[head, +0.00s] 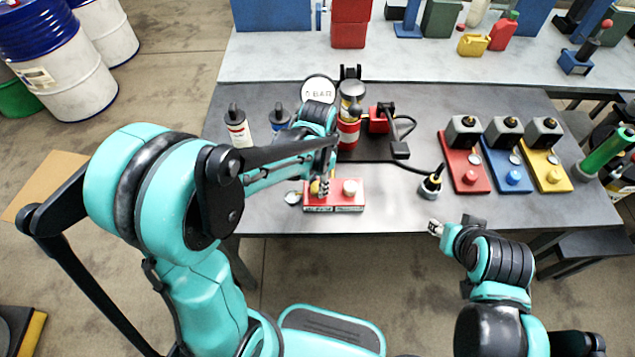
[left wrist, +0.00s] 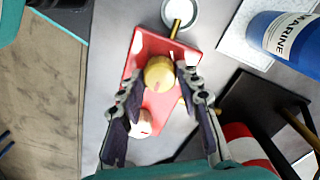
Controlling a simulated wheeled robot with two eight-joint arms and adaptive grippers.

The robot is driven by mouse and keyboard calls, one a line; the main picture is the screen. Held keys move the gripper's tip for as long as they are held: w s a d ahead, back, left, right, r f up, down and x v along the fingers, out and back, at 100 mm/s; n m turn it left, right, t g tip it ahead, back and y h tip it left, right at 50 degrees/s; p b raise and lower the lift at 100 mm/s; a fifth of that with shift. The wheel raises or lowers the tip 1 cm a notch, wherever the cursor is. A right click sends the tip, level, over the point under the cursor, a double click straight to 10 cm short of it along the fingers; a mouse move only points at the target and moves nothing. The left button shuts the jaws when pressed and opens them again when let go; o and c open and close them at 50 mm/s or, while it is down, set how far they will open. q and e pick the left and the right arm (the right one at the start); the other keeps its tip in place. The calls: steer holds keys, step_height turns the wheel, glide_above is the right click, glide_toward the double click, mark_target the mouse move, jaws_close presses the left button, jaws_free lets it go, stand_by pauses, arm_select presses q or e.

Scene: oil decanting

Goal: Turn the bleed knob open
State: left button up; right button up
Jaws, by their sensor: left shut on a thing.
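A red valve block (head: 345,207) sits near the front edge of the dark table, with a label on its front. It carries a round brass knob (left wrist: 158,73) and a pale knob (head: 349,187), which also shows in the left wrist view (left wrist: 141,124). A small gauge (head: 292,198) sticks out from the block's left end on a brass stem. My left gripper (head: 321,187) points at the block with its fingertips on either side of the brass knob, shut on it. My right gripper (head: 436,228) hangs off the table's front edge, away from the block; its fingers are too small to judge.
Behind the block stand a pump with a red and white cylinder (head: 348,133), a round gauge (head: 318,91) and two bottles (head: 238,128). Red, blue and yellow stations (head: 511,179) stand further right.

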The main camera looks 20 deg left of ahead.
arm_select(q)
steer(key=o, duration=1.1)
steer(key=shift+o, duration=0.2)
steer(key=shift+r, duration=0.15)
step_height(320, 180, up, 12)
steer(key=shift+s, duration=0.1)
steer(key=n+t, duration=0.7)
steer(key=n, duration=0.1)
glide_toward(316, 188)
steer(key=s+a+r, duration=0.3)
steer(key=s+a, duration=0.1)
steer(key=shift+r, duration=0.3)
